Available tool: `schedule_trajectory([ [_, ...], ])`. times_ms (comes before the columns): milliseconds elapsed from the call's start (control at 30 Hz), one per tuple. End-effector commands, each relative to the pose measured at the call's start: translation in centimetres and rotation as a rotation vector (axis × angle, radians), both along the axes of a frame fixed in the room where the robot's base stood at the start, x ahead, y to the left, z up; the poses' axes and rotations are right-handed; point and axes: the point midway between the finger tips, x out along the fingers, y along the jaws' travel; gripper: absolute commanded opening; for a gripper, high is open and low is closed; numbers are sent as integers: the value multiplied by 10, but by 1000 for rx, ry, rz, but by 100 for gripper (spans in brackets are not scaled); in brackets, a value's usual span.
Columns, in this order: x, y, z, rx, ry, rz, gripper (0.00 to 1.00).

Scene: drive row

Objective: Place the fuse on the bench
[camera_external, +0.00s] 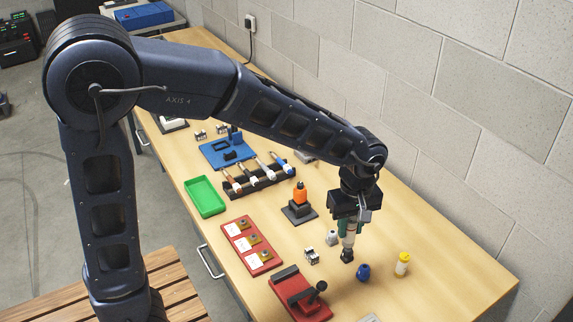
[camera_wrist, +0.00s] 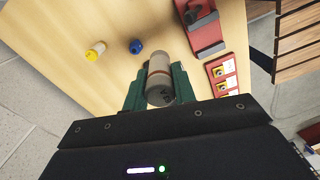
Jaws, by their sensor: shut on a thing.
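My gripper (camera_external: 348,236) is over the right part of the wooden bench (camera_external: 440,288), pointing down. Its green fingers, seen in the wrist view (camera_wrist: 160,92), are shut on a pale grey-tan cylinder with a reddish band, which I take as the fuse (camera_wrist: 160,78). In the external view the fuse (camera_external: 347,254) hangs upright with a dark lower end. It is low over the bench top; I cannot tell whether it touches. The fingers hide part of its sides.
A small grey-white piece (camera_external: 332,238), a metal block (camera_external: 311,256), a blue knob (camera_external: 363,272) and a yellow bottle (camera_external: 402,265) stand close by. A red lever base (camera_external: 300,297), red tray (camera_external: 263,266), orange-topped device (camera_external: 299,202) and black rack (camera_external: 262,184) lie left. The right end is clear.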

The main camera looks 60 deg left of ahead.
Motion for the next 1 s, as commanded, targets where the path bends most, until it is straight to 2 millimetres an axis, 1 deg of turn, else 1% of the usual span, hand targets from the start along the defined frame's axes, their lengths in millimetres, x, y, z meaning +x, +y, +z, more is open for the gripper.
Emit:
schedule_trajectory([
  [67,7,13,1,-1,-1,32,2],
  [167,19,37,2,-3,1,95,2],
  [267,32,69,4,-5,0,176,2],
  [300,37,83,4,-6,1,209,2],
  [367,44,104,5,-8,2,258,2],
  [400,48,118,6,-9,1,292,2],
  [467,53,140,6,-11,2,342,2],
  [600,62,191,8,-12,1,453,2],
  [667,64,214,9,-13,2,503,2],
  [700,64,230,9,-14,2,535,2],
  [767,65,254,9,-13,3,583,2],
  [800,65,270,10,-14,1,616,2],
  [967,59,333,10,-16,1,744,2],
  [1000,57,349,10,-16,1,776,2],
])
